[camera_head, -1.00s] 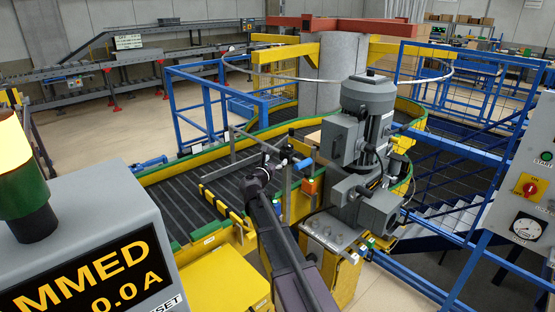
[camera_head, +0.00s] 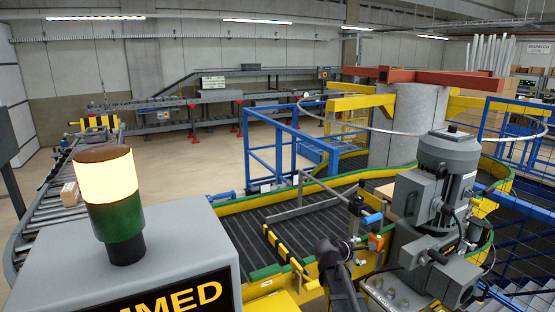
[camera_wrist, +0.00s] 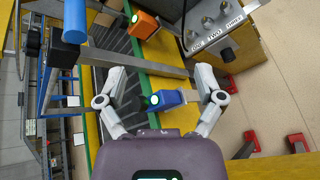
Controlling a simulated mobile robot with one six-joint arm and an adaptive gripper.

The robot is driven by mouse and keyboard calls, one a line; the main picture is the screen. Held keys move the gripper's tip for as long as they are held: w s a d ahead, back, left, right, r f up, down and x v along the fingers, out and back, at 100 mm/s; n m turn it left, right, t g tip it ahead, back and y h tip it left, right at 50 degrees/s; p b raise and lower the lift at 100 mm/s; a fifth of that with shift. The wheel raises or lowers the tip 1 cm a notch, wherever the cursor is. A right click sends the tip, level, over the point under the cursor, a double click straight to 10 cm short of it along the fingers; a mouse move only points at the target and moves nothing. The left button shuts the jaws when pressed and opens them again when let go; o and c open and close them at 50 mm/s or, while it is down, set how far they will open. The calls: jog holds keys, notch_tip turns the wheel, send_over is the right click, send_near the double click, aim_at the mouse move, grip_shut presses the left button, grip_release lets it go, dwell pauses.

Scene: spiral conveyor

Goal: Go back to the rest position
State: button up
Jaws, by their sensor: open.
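In the wrist view my gripper (camera_wrist: 160,76) has its two fingers spread wide with nothing between the tips. A blue sensor block (camera_wrist: 170,97) with a lit green face shows between the fingers, nearer the palm; I cannot tell its depth from them. An orange sensor block (camera_wrist: 143,25) shows beyond the fingertips, beside a grey bar. In the head view my arm (camera_head: 345,285) reaches up from the bottom edge toward the conveyor's edge. The fingers cannot be made out there.
The spiral conveyor (camera_head: 252,211) has dark slats and green and yellow rims. A grey motor (camera_head: 445,165) stands at right. A lit signal lamp (camera_head: 108,175) tops a grey display box at left. A switch panel (camera_wrist: 217,35) is near the right finger. Open floor lies behind.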

jog(key=s+a+f+m+g+y, duration=0.2)
jog(key=s+a+f+m+y, duration=0.1)
jog(key=s+m, duration=0.2)
jog(key=s+a+f+m+g+y, duration=0.3)
jog(key=s+a+m, duration=0.1)
jog(key=s, duration=0.6)
jog(key=s+a+f+m+g+y, duration=0.2)
jog(key=s+a+f+m+y, duration=0.1)
jog(key=s+m, duration=0.3)
jog(key=shift+s+a+f+m+g+y, duration=0.3)
jog(key=shift+s+f+y, duration=0.25)
jog(key=shift+s, duration=0.7)
